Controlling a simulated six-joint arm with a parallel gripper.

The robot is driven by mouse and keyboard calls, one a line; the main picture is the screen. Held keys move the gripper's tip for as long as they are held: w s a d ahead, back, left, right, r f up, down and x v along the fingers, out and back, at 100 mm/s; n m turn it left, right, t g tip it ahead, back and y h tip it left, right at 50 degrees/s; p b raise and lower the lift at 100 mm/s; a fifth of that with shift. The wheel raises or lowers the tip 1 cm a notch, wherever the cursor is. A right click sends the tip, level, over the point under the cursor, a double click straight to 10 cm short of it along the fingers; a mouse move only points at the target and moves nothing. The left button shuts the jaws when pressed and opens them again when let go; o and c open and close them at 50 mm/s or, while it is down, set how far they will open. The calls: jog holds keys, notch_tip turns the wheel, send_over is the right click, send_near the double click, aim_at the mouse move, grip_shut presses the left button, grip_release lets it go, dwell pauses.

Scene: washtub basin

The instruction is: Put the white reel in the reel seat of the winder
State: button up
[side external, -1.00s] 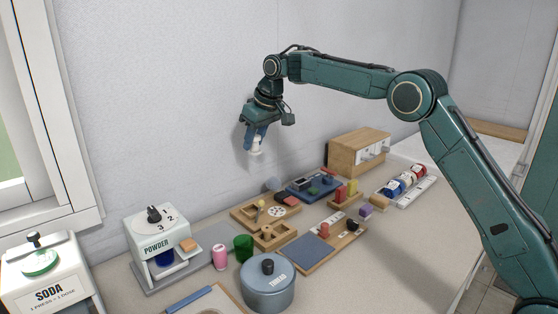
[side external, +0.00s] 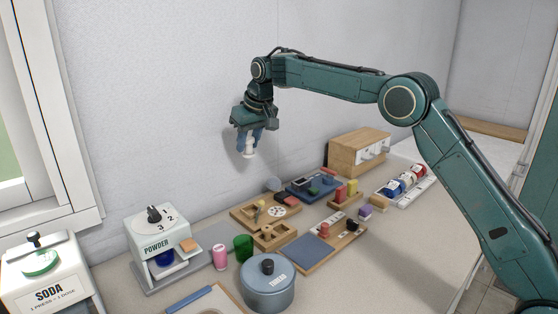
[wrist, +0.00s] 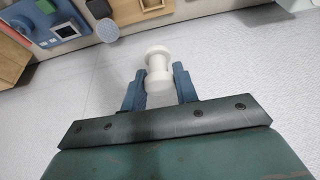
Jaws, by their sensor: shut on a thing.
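My gripper (side external: 249,140) is shut on the white reel (side external: 250,151) and holds it high above the counter, near the wall. In the wrist view the white reel (wrist: 158,66) shows between the two blue fingers, its flanged end facing away from the gripper. Below on the counter stand wooden boards: one with a post in its recess (side external: 268,236) and one with a white holed disc and small parts (side external: 262,211). I cannot tell for sure which of these is the winder, and its reel seat is not clearly seen.
A wooden drawer box (side external: 352,150) and a white rack of reels (side external: 410,190) are at the back right. The air around the reel is clear.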

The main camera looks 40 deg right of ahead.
notch_tip(320, 180, down, 13)
jog(key=shift+f, duration=0.2)
jog(key=shift+f, duration=0.1)
jog(key=shift+f, duration=2.05)
jog(key=o, duration=0.9)
jog(key=shift+f, duration=0.1)
jog(key=shift+o, duration=0.2)
jog(key=shift+v, duration=6.15)
